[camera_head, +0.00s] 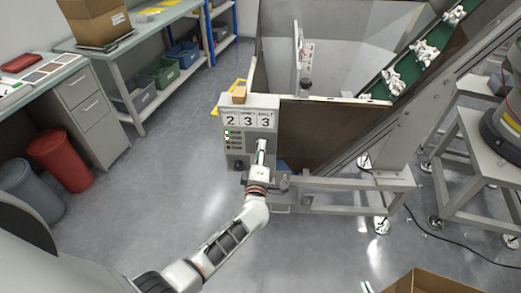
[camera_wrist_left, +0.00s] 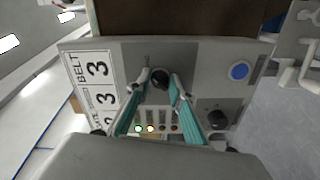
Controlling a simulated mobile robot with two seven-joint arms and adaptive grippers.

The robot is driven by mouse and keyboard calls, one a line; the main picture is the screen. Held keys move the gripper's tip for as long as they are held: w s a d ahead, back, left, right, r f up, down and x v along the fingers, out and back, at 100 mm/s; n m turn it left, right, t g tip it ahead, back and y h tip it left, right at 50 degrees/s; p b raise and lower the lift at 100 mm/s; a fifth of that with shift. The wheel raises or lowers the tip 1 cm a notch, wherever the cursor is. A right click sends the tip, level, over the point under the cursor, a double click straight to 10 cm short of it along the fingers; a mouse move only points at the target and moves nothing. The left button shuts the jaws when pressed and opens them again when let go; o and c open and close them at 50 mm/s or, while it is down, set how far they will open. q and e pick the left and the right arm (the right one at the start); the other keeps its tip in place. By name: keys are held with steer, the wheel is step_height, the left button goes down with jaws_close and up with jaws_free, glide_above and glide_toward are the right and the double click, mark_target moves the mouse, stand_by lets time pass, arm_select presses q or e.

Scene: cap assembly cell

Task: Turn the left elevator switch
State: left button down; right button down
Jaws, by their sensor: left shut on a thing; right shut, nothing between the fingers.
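A grey control box (camera_head: 249,124) with number displays stands in front of the hopper in the head view. My left gripper (camera_head: 262,146) reaches its front, right of the row of small lights. In the left wrist view, the teal fingers of my left gripper (camera_wrist_left: 161,88) are shut on a black switch knob (camera_wrist_left: 160,77), one finger on each side. A second black knob (camera_wrist_left: 217,119) is free; it also shows at the lower left of the box in the head view (camera_head: 239,164). My right gripper (camera_head: 366,287) barely shows at the bottom edge, shut and empty.
A blue button (camera_wrist_left: 239,71) sits on the same panel. A green conveyor (camera_head: 410,62) carries white parts at the upper right. A cardboard box (camera_head: 432,282) is at the bottom right. A red bin (camera_head: 66,160) stands at the left. The floor left of the control box is clear.

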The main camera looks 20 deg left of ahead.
arm_select(q)
steer(key=shift+f, duration=0.1)
steer(key=c, duration=1.8)
jaws_free()
steer(key=v, duration=1.2)
steer(key=s+a+f+m+g+h, duration=0.1)
steer(key=s+f+m+g+h, duration=0.1)
steer(key=s+m, duration=0.5)
steer(key=s+a+f+m+g+h, duration=0.1)
steer(key=s+f+m+g+h, duration=0.1)
steer(key=s+f+m, duration=0.3)
steer(key=s+a+f+m+g+h, duration=0.2)
steer(key=s+f+m, duration=0.2)
steer(key=s+m, duration=0.5)
steer(key=shift+s+f+m+g, duration=0.15)
steer(key=shift+f+m+g, duration=0.1)
steer(key=shift+m+g, duration=0.25)
